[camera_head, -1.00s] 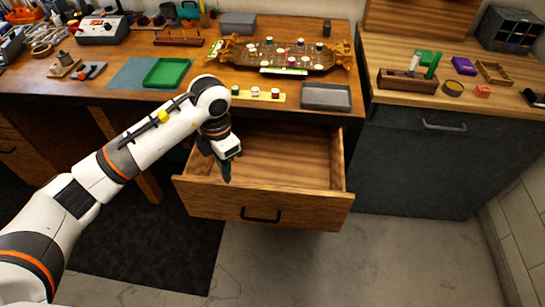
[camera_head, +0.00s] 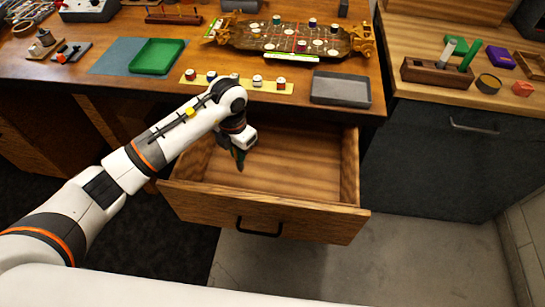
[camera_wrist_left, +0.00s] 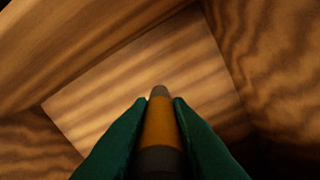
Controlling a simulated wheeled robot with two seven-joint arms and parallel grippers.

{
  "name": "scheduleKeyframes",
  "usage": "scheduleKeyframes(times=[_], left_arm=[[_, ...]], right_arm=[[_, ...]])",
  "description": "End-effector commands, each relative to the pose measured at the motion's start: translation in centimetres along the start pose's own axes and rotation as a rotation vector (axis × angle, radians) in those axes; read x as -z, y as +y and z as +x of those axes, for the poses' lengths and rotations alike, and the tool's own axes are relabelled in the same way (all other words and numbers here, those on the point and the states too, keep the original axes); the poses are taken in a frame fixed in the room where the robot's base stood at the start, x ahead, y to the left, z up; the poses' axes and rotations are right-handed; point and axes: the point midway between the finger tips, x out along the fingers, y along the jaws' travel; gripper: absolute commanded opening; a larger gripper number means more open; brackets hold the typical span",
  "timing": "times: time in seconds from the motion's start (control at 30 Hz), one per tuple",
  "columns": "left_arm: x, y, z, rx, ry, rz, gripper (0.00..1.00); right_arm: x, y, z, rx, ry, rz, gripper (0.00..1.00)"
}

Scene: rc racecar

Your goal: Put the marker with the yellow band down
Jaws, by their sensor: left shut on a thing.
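My left gripper (camera_head: 240,160) reaches into the space of the open wooden drawer (camera_head: 262,207), near its left inner side. In the left wrist view its dark green fingers are closed on the marker with the yellow band (camera_wrist_left: 160,122). The marker shows a grey tip, a yellow-orange band and a dark part nearer the gripper. It points toward the bare drawer floor (camera_wrist_left: 105,110); whether it touches the floor I cannot tell. In the head view the marker is too small to make out. My right gripper is not in view.
On the table behind stand a ship-shaped game board (camera_head: 290,38), a yellow strip (camera_head: 215,84) with several small pieces, an empty grey tray (camera_head: 340,89) and a green tray (camera_head: 157,57). The drawer's front panel and side walls surround the gripper. The drawer's right half is clear.

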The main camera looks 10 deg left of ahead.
Motion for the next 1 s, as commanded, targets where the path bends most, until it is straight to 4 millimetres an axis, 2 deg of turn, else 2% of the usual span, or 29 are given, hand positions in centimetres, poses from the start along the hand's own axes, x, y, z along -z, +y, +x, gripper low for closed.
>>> scheduleKeyframes(times=[0.23, 0.63, 0.73, 1.0], left_arm=[[-0.1, 0.1, 4.6, -0.002, -0.005, -0.001, 0.0], [-0.1, 0.1, 9.6, -0.002, -0.003, 0.0, 0.0], [-0.1, 0.0, 10.3, 0.0, -0.001, 0.0, 0.0], [-0.1, 0.0, 10.4, 0.001, 0.0, 0.001, 0.0]], right_arm=[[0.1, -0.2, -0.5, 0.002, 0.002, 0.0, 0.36], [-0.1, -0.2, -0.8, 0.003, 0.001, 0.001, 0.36], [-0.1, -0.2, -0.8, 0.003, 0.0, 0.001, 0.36], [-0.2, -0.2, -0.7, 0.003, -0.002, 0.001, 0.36]])
